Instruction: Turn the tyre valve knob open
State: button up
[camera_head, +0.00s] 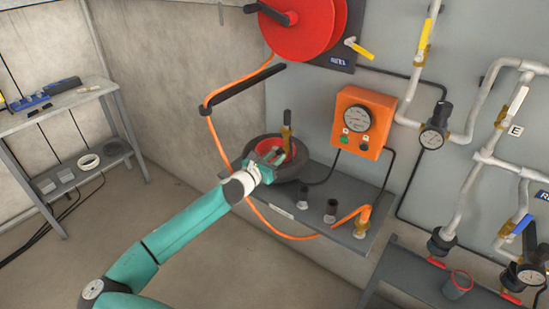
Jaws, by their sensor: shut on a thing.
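The tyre (296,172) is a black ring with a red hub (265,146), lying on the left end of the grey shelf. My gripper (277,156) reaches over the tyre's front edge from below left, its teal fingers at the hub. It is shut on the small tyre valve knob there. The fingers hide most of the knob, so its turn position cannot be told. An upright brass fitting (286,132) with a dark top stands just behind my fingertips.
An orange gauge box (361,122) hangs on the wall right of the tyre. The grey shelf (330,237) bears small dark cups and an orange-handled fitting (360,220). An orange hose (218,150) loops from the red reel (300,25) past the tyre's left. White pipes fill the right.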

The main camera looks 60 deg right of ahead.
jog(key=shift+n, duration=0.6)
jog(key=o, duration=1)
jog(key=shift+a, duration=0.1)
jog(key=v, duration=1.3)
jog(key=shift+a, duration=0.3)
